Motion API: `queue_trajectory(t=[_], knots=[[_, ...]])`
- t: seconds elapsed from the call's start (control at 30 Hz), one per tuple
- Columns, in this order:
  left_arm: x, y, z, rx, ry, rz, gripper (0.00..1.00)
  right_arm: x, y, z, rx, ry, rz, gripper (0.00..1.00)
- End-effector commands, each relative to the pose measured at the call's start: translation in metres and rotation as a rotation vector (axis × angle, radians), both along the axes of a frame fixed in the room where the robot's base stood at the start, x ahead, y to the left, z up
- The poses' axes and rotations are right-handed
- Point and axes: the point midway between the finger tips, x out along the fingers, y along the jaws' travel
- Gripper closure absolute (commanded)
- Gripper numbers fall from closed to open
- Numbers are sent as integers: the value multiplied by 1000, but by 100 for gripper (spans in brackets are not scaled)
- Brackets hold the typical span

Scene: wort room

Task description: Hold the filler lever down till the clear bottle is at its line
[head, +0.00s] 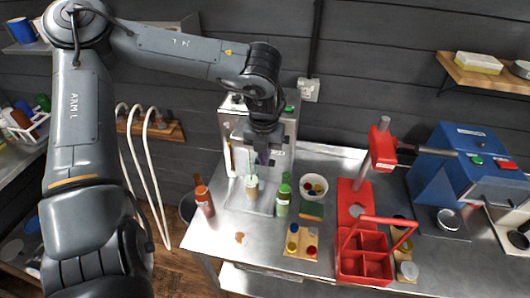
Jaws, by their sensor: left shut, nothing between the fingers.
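The filler (229,112) is a pale grey box at the back of the steel bench. My left gripper (263,158) points down in front of it, shut with nothing between its fingers. The gripper covers the middle of the filler, and I cannot make out the lever or whether the fingers touch it. The clear bottle (251,189) stands upright below the gripper and slightly left of it, in front of the filler. Brownish liquid seems to show in it; its line is too small to see. My right gripper is not in view.
An orange-brown bottle (204,199) stands left of the filler and a green bottle (283,200) right. Farther right are a bowl of caps (324,179), a red capper (352,192), a red carrier (364,266) and a blue machine (436,170). The bench's front left is mostly clear.

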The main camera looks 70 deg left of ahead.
Motion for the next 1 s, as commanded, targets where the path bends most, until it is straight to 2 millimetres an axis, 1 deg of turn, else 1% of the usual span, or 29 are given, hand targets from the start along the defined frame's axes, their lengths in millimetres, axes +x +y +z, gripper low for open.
queue_trajectory(t=[0.03,0.2,1.0], knots=[[-1,-1,-5,-3,2,-1,100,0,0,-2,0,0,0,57],[-2,-1,-8,-3,5,-1,100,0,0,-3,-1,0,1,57],[-2,-1,-13,-5,6,-1,100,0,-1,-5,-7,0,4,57]])
